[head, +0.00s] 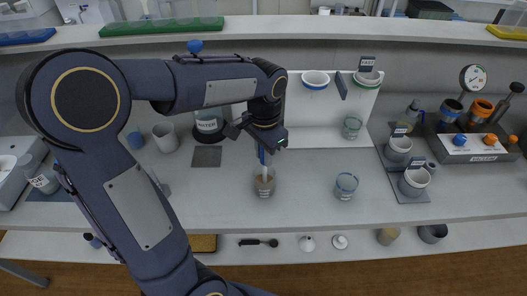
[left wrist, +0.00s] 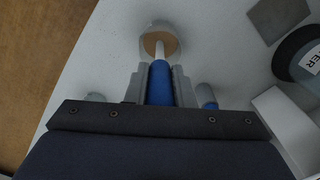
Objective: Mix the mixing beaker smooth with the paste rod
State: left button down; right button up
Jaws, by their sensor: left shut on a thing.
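My left gripper (head: 263,146) points down over the bench and is shut on the blue handle of the paste rod (head: 262,158). In the left wrist view the blue handle (left wrist: 160,84) sits between the two grey fingers. The rod's pale shaft (left wrist: 159,49) runs down into a clear beaker with brown contents, which I take as the mixing beaker (head: 264,187); its brown contents also show in the left wrist view (left wrist: 169,43). The beaker stands upright on the bench. The rod's tip is hidden in the contents. My right gripper is not in view.
A dark container labelled water (head: 208,126) and a grey square mat (head: 206,154) lie left. Labelled cups (head: 414,180) stand on a grey tray at right. The bench's front middle is clear.

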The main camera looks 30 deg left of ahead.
pick_arm(q)
jog(key=shift+r+p, duration=3.65)
jog(key=shift+r, duration=0.55)
notch_tip(320, 180, up, 4)
jog(key=p, duration=0.3)
jog(key=shift+r+p, duration=0.1)
jog(key=shift+p, duration=0.25)
jog(key=shift+f, duration=0.25)
